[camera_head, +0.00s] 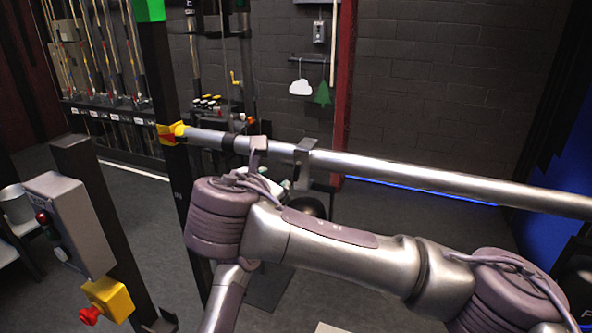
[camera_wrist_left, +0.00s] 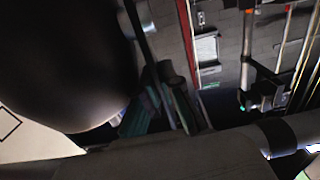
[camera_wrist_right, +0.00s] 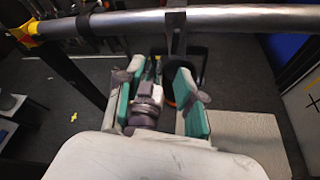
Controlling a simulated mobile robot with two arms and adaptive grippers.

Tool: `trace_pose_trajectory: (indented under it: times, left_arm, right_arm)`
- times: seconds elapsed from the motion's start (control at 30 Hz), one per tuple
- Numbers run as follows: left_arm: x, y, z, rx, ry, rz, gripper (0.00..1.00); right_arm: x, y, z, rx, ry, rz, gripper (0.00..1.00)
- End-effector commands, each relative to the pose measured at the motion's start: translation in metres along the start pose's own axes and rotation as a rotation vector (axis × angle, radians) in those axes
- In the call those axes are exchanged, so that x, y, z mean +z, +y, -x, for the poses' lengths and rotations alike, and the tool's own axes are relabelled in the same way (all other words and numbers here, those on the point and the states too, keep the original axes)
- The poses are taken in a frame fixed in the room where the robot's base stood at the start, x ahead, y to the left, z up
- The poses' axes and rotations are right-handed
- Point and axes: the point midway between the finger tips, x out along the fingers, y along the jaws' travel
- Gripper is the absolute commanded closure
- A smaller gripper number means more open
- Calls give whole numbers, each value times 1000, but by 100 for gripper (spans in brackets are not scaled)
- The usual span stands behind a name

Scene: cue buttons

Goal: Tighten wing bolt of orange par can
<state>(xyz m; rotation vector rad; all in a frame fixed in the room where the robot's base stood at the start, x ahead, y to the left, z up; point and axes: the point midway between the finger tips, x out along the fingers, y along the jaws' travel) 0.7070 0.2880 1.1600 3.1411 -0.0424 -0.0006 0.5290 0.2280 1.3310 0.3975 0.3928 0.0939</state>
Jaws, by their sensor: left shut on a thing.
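A dark lamp (camera_head: 312,207) hangs under the silver pipe, mostly hidden behind my right arm. Its hook (camera_wrist_right: 176,32) and black yoke (camera_wrist_right: 203,58) show in the right wrist view, with a small orange-red edge (camera_wrist_right: 170,94) below. No wing bolt can be made out. My right gripper (camera_wrist_right: 160,100) has its teal pads apart below the pipe, near the yoke. Parts of my other arm show beyond and between the pads. In the left wrist view my left gripper (camera_wrist_left: 160,108) is shut on a dark part that I cannot identify. A large black rounded shape fills that view's upper left.
The silver pipe (camera_head: 430,177) crosses the view, with a yellow fitting (camera_head: 172,132) at its left end on a black post. A grey control box (camera_head: 70,222) and a yellow box with a red button (camera_head: 108,300) stand at left. The back-right floor is open.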

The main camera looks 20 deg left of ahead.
Motion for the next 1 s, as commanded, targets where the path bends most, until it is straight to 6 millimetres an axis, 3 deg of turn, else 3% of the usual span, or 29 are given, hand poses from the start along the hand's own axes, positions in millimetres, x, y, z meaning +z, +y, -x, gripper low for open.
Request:
trace_pose_trajectory:
  times: [0.2,0.37,0.8,1.0]
  left_arm:
    - [1,0,0,0,-1,0,100]
    - [1,0,0,0,-1,0,100]
    - [0,0,0,0,-1,0,100]
    - [0,0,0,0,-1,0,100]
  right_arm:
    - [16,-5,8,-109,-15,185,62]
    - [18,-8,-1,-128,-12,207,62]
    - [20,-18,-83,-126,-13,203,62]
    - [20,-20,-104,-124,-13,203,62]
